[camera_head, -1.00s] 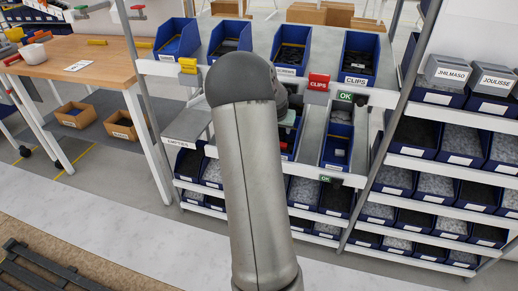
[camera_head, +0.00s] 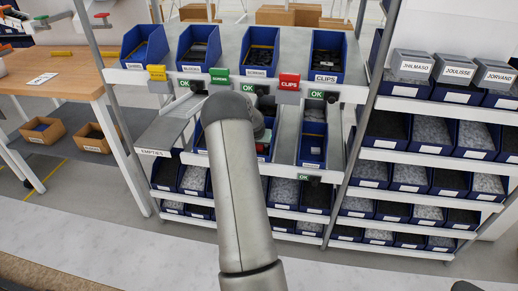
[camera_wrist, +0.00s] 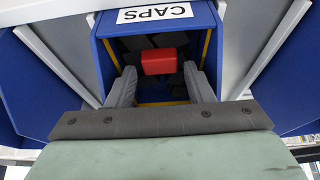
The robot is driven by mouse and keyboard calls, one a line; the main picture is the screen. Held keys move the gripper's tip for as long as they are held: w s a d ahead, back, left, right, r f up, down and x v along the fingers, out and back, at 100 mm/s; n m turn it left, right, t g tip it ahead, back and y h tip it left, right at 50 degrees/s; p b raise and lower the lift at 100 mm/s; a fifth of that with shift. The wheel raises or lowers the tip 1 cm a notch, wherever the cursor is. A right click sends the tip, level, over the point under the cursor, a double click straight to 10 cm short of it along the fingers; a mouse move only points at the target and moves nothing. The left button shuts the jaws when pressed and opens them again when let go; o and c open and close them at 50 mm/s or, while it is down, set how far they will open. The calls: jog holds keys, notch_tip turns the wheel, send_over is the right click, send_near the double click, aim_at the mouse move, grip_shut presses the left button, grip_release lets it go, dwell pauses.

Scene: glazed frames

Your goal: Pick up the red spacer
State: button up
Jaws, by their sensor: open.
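The red spacer (camera_wrist: 163,61) is a small red block in the wrist view. It lies in a blue bin (camera_wrist: 98,45) labelled CAPS, with dark pieces around and behind it. My gripper (camera_wrist: 160,74) is open, with one grey finger on each side of the bin's middle. The spacer appears between and just beyond the fingertips, with gaps on both sides. I cannot tell the exact depth between them. In the head view my arm hides most of the gripper and this bin.
Blue bin walls stand close on both sides of the fingers. A rack with a CLIPS bin (camera_head: 327,76) and a red CLIPS tag (camera_head: 288,82) stands around the arm. A wooden table (camera_head: 45,75) is at left, and stocked shelves (camera_head: 425,140) are at right.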

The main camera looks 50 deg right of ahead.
jog(key=shift+x, duration=0.75)
jog(key=c, duration=0.7)
jog(key=shift+c, duration=0.2)
